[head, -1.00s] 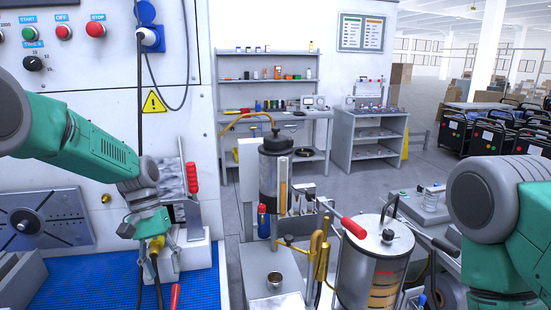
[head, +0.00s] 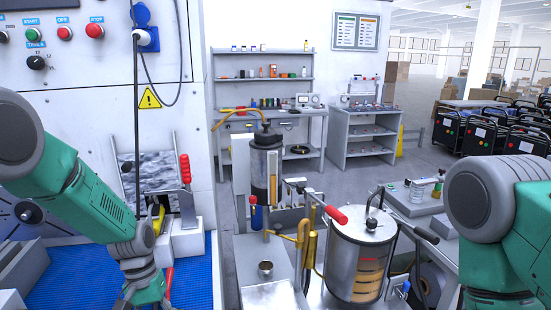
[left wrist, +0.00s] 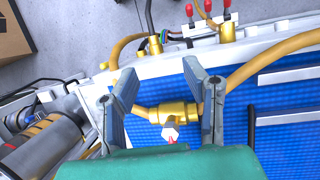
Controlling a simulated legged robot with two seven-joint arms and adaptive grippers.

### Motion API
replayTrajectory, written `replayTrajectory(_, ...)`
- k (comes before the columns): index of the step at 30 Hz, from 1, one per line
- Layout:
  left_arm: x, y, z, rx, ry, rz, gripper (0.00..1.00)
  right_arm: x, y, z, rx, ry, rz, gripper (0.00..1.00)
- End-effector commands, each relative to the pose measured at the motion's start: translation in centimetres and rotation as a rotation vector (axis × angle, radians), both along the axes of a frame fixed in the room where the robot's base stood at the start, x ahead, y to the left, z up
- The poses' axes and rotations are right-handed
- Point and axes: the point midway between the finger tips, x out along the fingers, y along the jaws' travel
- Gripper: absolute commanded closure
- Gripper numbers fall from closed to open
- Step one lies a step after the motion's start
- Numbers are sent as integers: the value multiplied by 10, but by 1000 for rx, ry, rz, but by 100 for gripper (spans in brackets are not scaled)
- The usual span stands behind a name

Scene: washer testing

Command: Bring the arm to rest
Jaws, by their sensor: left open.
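In the head view my left arm, green with grey joints, comes in from the left. Its gripper (head: 146,296) is low, over the front of the blue mat (head: 195,275), with its fingertips near the bottom edge. In the left wrist view the two grey fingers (left wrist: 158,78) are spread wide with nothing held between them. A brass fitting (left wrist: 172,112) on a yellow hose shows between and beyond them over the blue mat; its distance from the fingers is hard to judge. My right arm shows only partly at the right edge; its gripper is out of frame.
A clamp with a red handle (head: 185,169) stands behind the left gripper, before the white control panel (head: 85,90). A glass cylinder (head: 359,262) and a small metal cup (head: 265,269) stand right of it. Several hoses cross the left wrist view.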

Motion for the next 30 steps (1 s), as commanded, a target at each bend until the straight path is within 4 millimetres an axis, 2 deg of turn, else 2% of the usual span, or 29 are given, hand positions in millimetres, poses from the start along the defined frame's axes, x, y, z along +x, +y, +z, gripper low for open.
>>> replayTrajectory(1, -15, 1, -16, 12, 0, -3, 60, 0, 0, 0, 0, 1, 0, 64)
replayTrajectory(5, -59, 7, -61, 46, -32, -16, 60, 0, 0, 0, 0, 1, -1, 64)
replayTrajectory(8, -109, 12, -95, 78, -69, -33, 60, 0, 0, 0, 0, 1, -1, 64)
replayTrajectory(9, -132, 15, -106, 92, -86, -41, 60, 0, 0, 0, 0, 1, -1, 64)
replayTrajectory(13, -199, 23, -124, 124, -147, -73, 60, 0, 0, 0, 0, 1, -1, 64)
replayTrajectory(18, -265, 30, -122, 149, -209, -107, 60, 0, 0, 0, 0, 1, 0, 64)
replayTrajectory(24, -322, 34, -100, 163, -268, -141, 60, 0, 0, 0, 0, 1, 0, 64)
replayTrajectory(27, -309, 32, -133, 164, -288, -154, 60, 0, 0, -30, 0, 0, 0, 64)
replayTrajectory(30, -305, 30, -154, 165, -298, -168, 60, -1, 0, -53, 0, 2, 0, 64)
